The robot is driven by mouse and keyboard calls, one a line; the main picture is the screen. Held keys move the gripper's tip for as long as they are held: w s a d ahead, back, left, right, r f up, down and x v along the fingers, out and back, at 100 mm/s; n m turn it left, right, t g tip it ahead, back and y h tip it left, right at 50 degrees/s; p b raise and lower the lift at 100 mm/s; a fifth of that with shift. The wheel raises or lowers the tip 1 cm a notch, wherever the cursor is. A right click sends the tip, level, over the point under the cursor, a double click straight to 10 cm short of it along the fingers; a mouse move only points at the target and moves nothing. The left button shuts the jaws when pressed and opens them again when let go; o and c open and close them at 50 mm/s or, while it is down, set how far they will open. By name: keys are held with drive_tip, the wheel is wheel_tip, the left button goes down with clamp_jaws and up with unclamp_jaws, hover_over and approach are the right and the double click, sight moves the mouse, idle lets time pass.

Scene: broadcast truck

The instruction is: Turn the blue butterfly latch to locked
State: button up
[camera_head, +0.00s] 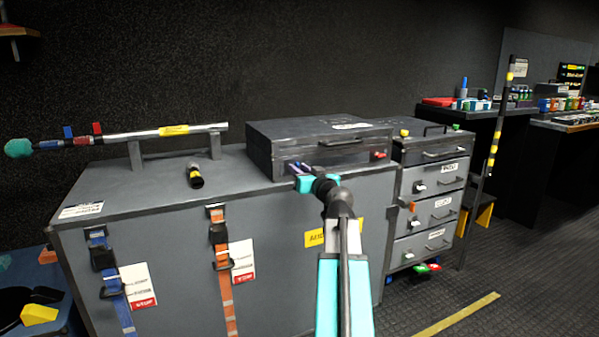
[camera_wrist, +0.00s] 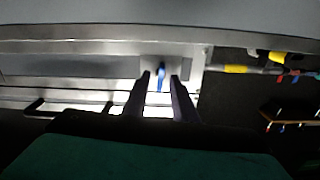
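The blue butterfly latch (camera_wrist: 161,77) shows in the wrist view as a small upright blue tab on a metal plate, on the front of the dark flat case (camera_head: 270,153). My gripper (camera_wrist: 161,78) is open, with one finger on each side of the latch at the tips. I cannot tell whether either finger touches it. A red latch (camera_head: 379,155) is at the right of the same case front.
The case lies on a large grey trunk (camera_head: 110,190) with a blue strap (camera_head: 97,240) and an orange strap (camera_head: 219,235). A drawer cabinet (camera_head: 436,190) stands to the right.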

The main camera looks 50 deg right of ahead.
drive_tip(key=shift+w+d, duration=0.1)
drive_tip(key=shift+w, duration=0.05)
drive_tip(key=shift+c, duration=0.3)
clamp_jaws()
